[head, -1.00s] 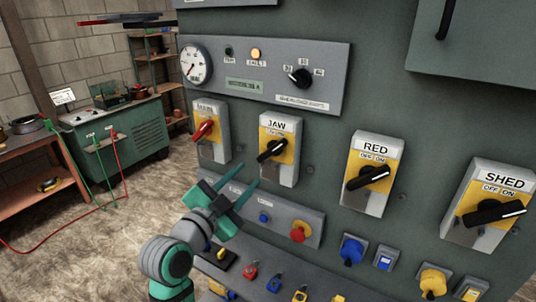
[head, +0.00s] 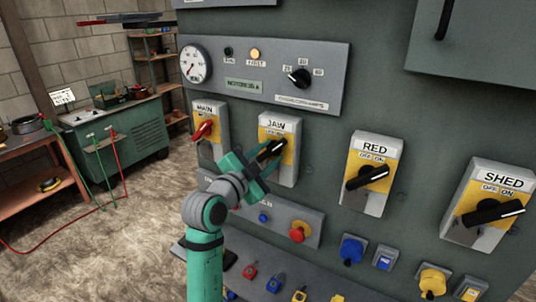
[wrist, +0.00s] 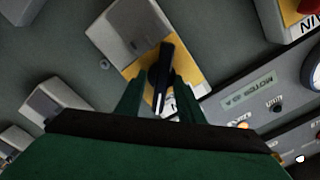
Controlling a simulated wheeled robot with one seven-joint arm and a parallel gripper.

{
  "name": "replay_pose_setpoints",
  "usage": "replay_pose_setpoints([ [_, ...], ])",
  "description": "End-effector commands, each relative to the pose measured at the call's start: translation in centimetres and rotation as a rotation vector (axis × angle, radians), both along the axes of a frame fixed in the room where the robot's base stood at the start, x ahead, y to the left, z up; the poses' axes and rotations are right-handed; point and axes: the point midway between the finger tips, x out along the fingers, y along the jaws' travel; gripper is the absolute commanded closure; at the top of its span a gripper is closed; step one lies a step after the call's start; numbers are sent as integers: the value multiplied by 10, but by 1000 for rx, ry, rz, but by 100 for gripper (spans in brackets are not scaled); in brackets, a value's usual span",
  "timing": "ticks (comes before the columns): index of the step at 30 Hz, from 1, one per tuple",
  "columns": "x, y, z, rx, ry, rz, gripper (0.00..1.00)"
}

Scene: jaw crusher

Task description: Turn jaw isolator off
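The JAW isolator (head: 282,126) is a grey box with a yellow plate and a black rotary handle on the green panel. Its handle slants up to the right in the head view, partly hidden by my gripper. My gripper (head: 264,154) is at the handle. In the wrist view the black handle (wrist: 161,78) lies between the two green fingers of my gripper (wrist: 158,100), with a gap visible on each side. The fingers look open around the handle. I cannot tell whether either finger touches it.
The MAIN isolator (head: 208,128) with a red handle is close on the left. The RED isolator (head: 368,172) and SHED isolator (head: 490,203) are to the right. A strip with a red button (head: 300,231) is below, with a ledge of padlocks under it.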

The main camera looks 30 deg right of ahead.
Motion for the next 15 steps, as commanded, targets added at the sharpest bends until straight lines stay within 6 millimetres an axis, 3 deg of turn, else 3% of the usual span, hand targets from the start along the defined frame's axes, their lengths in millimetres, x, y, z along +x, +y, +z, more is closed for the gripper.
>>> replay_pose_setpoints([
  [10,5,1,0,0,0,7,66],
  [11,5,1,0,-1,1,7,68],
  [15,5,1,0,-1,1,7,100],
])
